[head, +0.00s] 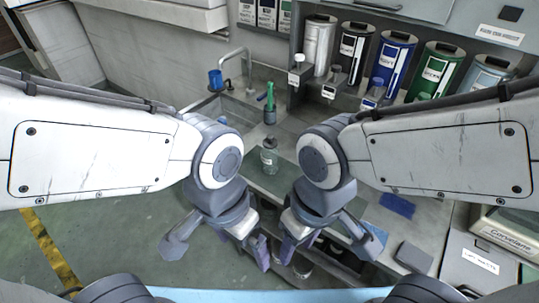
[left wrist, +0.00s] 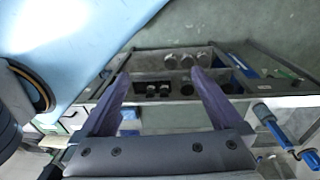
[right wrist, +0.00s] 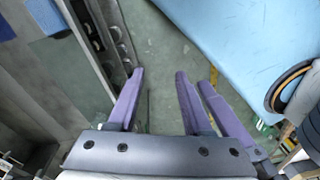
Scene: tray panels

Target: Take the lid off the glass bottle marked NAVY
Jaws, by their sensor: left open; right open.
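A clear glass bottle (head: 269,160) with a dark lid (head: 270,142) stands upright on the green mat (head: 292,184) at the middle of the counter. It bears a pale label too small to read, so I cannot tell whether it says NAVY. More small lidded bottles stand by the canisters: one at the left (head: 296,77), one in the middle (head: 329,90) and one at the right (head: 373,98). My left gripper (head: 243,245) and right gripper (head: 300,246) are open and empty, nearer to me than the mat and apart from the bottle.
Silver, black, blue (head: 391,62) and green canisters line the back. A blue cloth (head: 397,205) lies to the right. Shelves with items sit below the counter's front edge.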

